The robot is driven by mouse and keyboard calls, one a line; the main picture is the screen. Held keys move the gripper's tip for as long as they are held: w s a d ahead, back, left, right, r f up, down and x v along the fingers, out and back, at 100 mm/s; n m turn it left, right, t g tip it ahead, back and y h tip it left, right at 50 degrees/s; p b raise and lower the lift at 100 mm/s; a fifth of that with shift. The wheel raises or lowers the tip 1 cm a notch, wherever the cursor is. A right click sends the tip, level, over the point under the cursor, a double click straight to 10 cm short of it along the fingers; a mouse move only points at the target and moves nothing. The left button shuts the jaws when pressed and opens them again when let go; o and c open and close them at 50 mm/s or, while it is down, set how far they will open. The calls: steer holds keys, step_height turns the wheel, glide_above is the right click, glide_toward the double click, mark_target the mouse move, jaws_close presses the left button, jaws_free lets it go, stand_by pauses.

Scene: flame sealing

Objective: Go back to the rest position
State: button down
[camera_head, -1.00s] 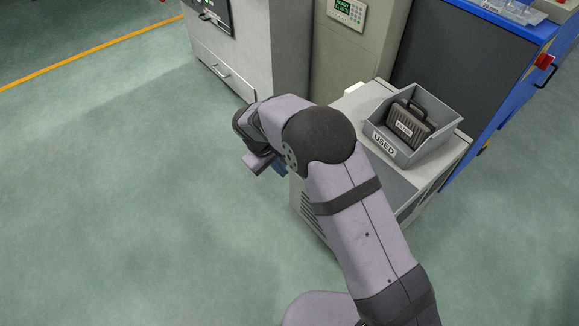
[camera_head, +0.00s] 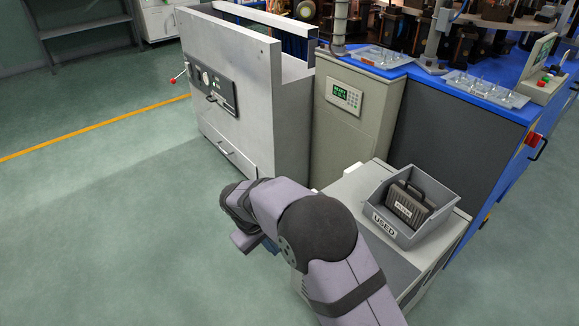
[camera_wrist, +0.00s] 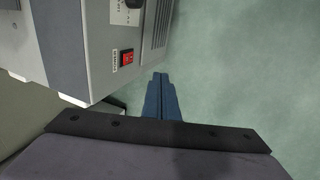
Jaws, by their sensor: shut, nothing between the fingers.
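My gripper shows in the wrist view as blue fingers (camera_wrist: 160,96) closed together, with nothing between them. They point out over the green floor, beside a grey cabinet with a red switch (camera_wrist: 126,58). In the head view my arm is folded at the lower middle. Only a small blue part of my gripper (camera_head: 270,245) shows there, at the left of the low grey cabinet (camera_head: 350,190); the fingertips are hidden.
A grey bin marked USED (camera_head: 385,226) holding a dark case (camera_head: 410,203) stands on the low cabinet. Behind are a large grey machine (camera_head: 228,85), a keypad cabinet (camera_head: 355,125) and a blue bench (camera_head: 505,100). The floor (camera_head: 100,230) at left is clear.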

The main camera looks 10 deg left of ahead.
steer(key=s+d+f+g, duration=0.2)
steer(key=s+d+f, duration=0.1)
steer(key=s, duration=0.4)
steer(key=s+d+f+g, duration=0.2)
steer(key=s+d+f, duration=0.15)
steer(key=s, duration=0.45)
steer(key=s+d+r+m+y, duration=0.1)
steer(key=s+d+r+m, duration=0.3)
steer(key=d, duration=0.3)
steer(key=s+d+r+m+y, duration=0.1)
steer(key=s+d+r+m, duration=0.1)
steer(key=s+d+r, duration=0.4)
steer(key=w+d+r+m+t, duration=0.1)
steer(key=w+d+r+m, duration=0.25)
steer(key=d, duration=0.25)
step_height(320, 180, up, 37)
steer(key=p, duration=3.8)
steer(key=shift+w+r+y+p, duration=0.15)
steer(key=shift+r+y+p, duration=0.05)
steer(key=shift+y+p, duration=0.1)
steer(key=shift+n, duration=0.25)
